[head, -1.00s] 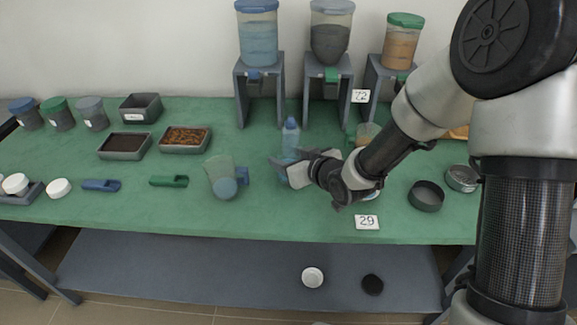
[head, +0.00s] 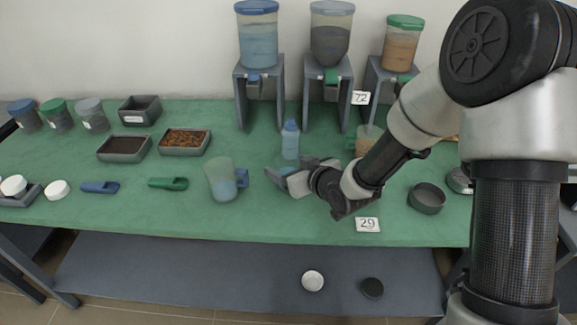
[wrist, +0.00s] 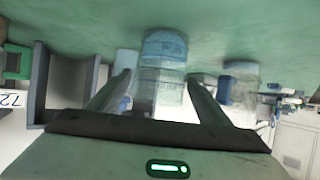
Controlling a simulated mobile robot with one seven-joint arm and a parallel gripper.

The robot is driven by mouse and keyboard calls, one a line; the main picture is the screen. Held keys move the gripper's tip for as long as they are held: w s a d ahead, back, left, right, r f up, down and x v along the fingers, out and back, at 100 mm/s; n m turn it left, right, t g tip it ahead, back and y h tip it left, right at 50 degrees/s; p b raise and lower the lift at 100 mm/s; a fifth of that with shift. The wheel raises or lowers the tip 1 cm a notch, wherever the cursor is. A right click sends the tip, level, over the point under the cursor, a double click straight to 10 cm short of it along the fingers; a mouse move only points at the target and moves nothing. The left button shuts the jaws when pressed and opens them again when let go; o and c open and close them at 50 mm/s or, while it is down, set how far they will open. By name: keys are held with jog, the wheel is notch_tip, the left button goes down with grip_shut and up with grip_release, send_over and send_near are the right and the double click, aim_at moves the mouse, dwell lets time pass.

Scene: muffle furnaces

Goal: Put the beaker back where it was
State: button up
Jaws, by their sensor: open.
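The beaker (head: 220,180) is see-through, with bluish contents and a blue handle on its right side. It stands upright on the green table in the head view. My gripper (head: 284,177) is open, low over the table to the right of the beaker, with a gap between its fingertips and the handle. In the wrist view a see-through bluish vessel (wrist: 160,75) shows between and beyond my open fingers; I cannot tell for sure which vessel it is. A blue bottle (head: 290,140) stands just behind my gripper.
Three dispensers on grey stands (head: 258,85) line the back, with a sign marked 72 (head: 361,97). A sign marked 29 (head: 367,225) lies at the front edge. Green (head: 168,183) and blue (head: 99,187) scoops lie left of the beaker. A dark round dish (head: 427,198) sits right.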

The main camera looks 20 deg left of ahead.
jog(key=p+v, duration=0.2)
jog(key=v, duration=1)
jog(key=s+d+r+m+h, duration=0.1)
jog(key=d+r+m+h, duration=0.3)
jog(key=d, duration=0.6)
jog(key=s+d+r+m+h, duration=0.1)
jog(key=d+r+h, duration=0.5)
jog(key=d, duration=0.4)
jog(key=s+d+r+m+g, duration=0.2)
jog(key=s+r, duration=0.1)
jog(key=s, duration=0.5)
jog(key=s+d+r+m+g, duration=0.15)
jog(key=s+r, duration=0.25)
jog(key=s, duration=0.4)
notch_tip(320, 180, up, 16)
jog(key=p, duration=1.6)
jog(key=shift+w+d+m+y, duration=0.25)
jog(key=shift+w+m+y, duration=0.05)
jog(key=shift+m, duration=0.15)
